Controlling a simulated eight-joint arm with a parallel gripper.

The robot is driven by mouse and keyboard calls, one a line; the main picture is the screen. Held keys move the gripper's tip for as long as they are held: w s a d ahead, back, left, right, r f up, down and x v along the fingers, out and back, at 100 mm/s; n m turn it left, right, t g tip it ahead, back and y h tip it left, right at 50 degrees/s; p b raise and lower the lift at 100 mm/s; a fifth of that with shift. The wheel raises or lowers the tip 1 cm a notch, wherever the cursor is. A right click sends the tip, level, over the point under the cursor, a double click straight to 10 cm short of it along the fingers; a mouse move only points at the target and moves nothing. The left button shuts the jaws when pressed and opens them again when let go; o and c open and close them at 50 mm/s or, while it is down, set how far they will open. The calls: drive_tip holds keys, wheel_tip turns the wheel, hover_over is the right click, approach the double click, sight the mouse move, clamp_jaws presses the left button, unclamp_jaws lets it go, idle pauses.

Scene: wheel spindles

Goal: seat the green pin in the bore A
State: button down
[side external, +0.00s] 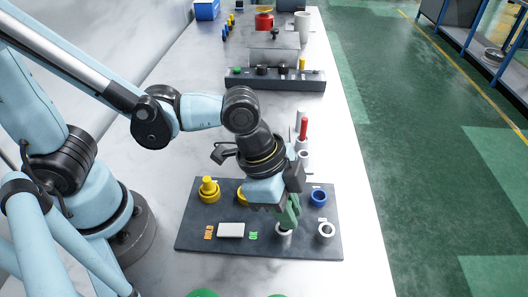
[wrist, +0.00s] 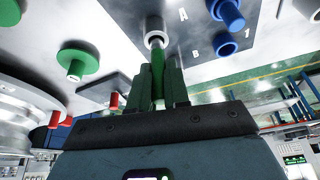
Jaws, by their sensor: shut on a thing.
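My gripper (wrist: 157,88) is shut on the green pin (wrist: 157,70), which stands out between the fingers in the wrist view. Its far end meets the mouth of a pale grey ring (wrist: 154,24); I cannot tell whether it is inside. The letter A (wrist: 183,14) is printed beside this ring. In the side view my gripper (side external: 288,212) points down over the same ring (side external: 284,232), at the front of the dark board (side external: 190,240). The fingers hide most of the pin there.
A second grey ring (side external: 327,232) and a blue ring (side external: 318,198) stand to the right on the board. A yellow stepped piece (side external: 208,190) and a white block (side external: 231,230) are left. A red pin (side external: 304,128) stands behind. Green discs (wrist: 77,60) lie near the board.

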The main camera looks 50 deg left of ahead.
drive_tip(key=shift+f, duration=0.5)
drive_tip(key=shift+f, duration=0.15)
drive_tip(key=c, duration=1.1)
unclamp_jaws()
drive_tip(key=shift+v, duration=6)
drive_tip(key=w+a+f+n+t+y, duration=0.1)
drive_tip(key=w+a+n+t, duration=0.1)
drive_tip(key=a+n, duration=0.4)
drive_tip(key=w+a+f+n+t+y, duration=0.1)
drive_tip(key=a+n, duration=0.5)
drive_tip(key=a, duration=0.6)
drive_tip(key=w+t+y, duration=0.1)
drive_tip(key=w+t, duration=0.1)
drive_tip(key=w, duration=0.1)
drive_tip(key=shift+w+f+y, duration=0.2)
drive_tip(key=shift+w+y, duration=0.1)
